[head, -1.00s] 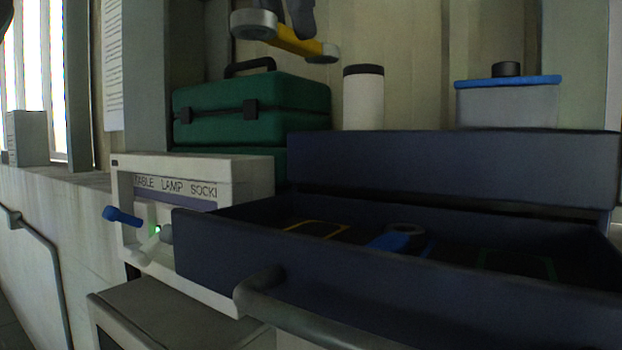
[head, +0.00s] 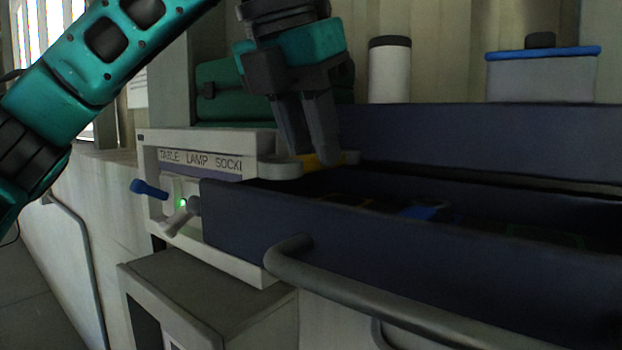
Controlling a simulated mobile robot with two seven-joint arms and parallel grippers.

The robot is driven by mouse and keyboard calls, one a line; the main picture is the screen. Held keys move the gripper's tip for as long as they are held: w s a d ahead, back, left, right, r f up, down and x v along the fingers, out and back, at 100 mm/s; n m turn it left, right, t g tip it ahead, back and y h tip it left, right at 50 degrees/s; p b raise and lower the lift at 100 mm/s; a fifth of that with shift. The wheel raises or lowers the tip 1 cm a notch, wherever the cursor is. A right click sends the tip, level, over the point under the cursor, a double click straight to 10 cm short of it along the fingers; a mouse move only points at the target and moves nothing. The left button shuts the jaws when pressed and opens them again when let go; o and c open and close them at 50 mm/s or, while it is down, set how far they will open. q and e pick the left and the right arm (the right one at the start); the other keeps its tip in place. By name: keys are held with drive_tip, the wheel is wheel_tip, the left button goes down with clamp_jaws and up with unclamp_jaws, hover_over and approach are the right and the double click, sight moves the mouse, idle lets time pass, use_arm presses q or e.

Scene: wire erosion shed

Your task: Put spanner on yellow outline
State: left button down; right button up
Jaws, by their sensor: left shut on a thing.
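The spanner (head: 281,169) has grey ends and a yellow handle. My left gripper (head: 309,155) points down and is shut on its handle, holding it roughly level at the left end of the open drawer (head: 420,255). One grey end points left, over the drawer's left rim, in front of the label box; the other points right. The yellow outline (head: 345,199) on the dark drawer floor is faint, mostly hidden by shadow and the drawer front. I cannot tell the spanner's exact height above it. My right gripper is not in view.
The drawer's front wall and handle (head: 290,262) stand nearest. A white label box (head: 150,185), green case (head: 215,95), white canister (head: 389,75) and blue-lidded box (head: 543,80) stand around.

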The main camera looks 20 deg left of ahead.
sight(304, 156)
use_arm(q)
drive_tip(key=shift+f, duration=2.25)
drive_tip(key=shift+f, duration=0.15)
drive_tip(key=c, duration=0.9)
unclamp_jaws()
drive_tip(key=v, duration=1.2)
drive_tip(key=shift+r, duration=0.25)
drive_tip(key=shift+f, duration=0.1)
